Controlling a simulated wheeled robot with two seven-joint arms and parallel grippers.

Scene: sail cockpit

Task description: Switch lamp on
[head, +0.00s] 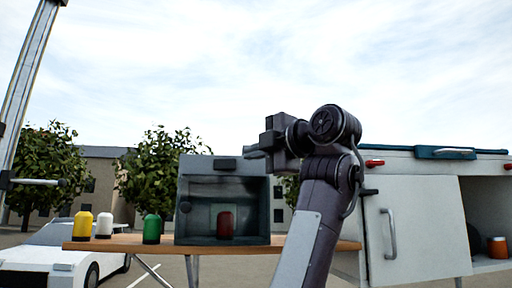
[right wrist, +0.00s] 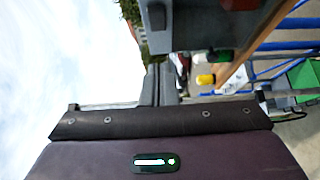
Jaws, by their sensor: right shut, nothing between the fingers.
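No thing in view can be told for sure as the lamp or its switch. A grey box (head: 182,222) with a dark open front stands on a wooden table, with a dark block on its top edge. A red canister (head: 226,226) stands inside it. My right gripper (head: 250,152) is shut and empty. In the head view it appears above the box's top right, pointing left, apart from it as far as I can tell. In the right wrist view its fingers (right wrist: 156,86) are together, near the grey box (right wrist: 205,25). My left gripper is not seen.
Yellow (head: 83,223), white (head: 104,225) and green (head: 152,229) canisters stand on the wooden table (head: 120,243). At right is a white cabinet (head: 425,225) with a handled door and an orange jar (head: 497,247) in its open bay. A tilted mast (head: 25,80) rises at left.

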